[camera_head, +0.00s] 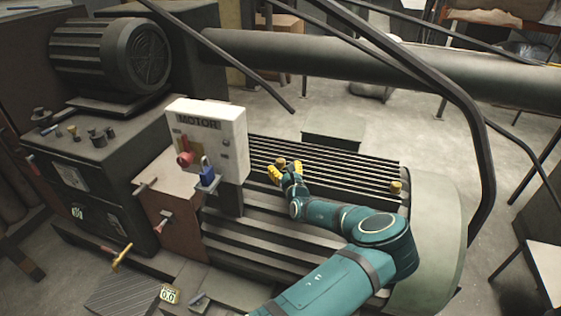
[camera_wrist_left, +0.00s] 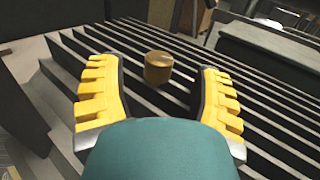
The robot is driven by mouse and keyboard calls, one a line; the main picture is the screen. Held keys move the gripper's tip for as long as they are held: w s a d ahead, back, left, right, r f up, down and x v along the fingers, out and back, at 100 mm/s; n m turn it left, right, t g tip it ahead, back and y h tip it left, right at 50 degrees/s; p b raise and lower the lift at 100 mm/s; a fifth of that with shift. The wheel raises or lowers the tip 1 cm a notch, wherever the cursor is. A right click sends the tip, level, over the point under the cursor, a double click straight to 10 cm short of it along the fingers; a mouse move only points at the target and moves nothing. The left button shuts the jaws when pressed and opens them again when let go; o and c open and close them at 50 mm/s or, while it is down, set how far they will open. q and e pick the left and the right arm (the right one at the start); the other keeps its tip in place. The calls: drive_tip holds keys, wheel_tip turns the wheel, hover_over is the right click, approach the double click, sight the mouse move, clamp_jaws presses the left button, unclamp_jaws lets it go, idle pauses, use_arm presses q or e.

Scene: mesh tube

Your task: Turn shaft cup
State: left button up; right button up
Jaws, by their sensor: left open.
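A small brass shaft cup (camera_head: 280,162) stands on the ribbed grey bed of the machine, just beyond my left gripper (camera_head: 281,172). In the left wrist view the same cup (camera_wrist_left: 158,68) shows as a short, round brass piece above the dark slats. The yellow fingers of my left gripper (camera_wrist_left: 158,80) are open, one on each side of it in the picture, with gaps on both sides. I cannot tell whether the cup is between the fingers or beyond them. A second brass cup (camera_head: 396,187) sits near the right end of the bed. My right gripper is not in view.
A white motor switch box (camera_head: 218,135) with a red knob and a blue padlock stands left of the gripper. A large motor (camera_head: 105,55) is at the back left. A thick pipe (camera_head: 340,60) and dark curved bars (camera_head: 470,130) cross behind and right.

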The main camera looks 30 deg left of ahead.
sight(282, 163)
use_arm(q)
drive_tip(key=shift+x, duration=2.25)
clamp_jaws()
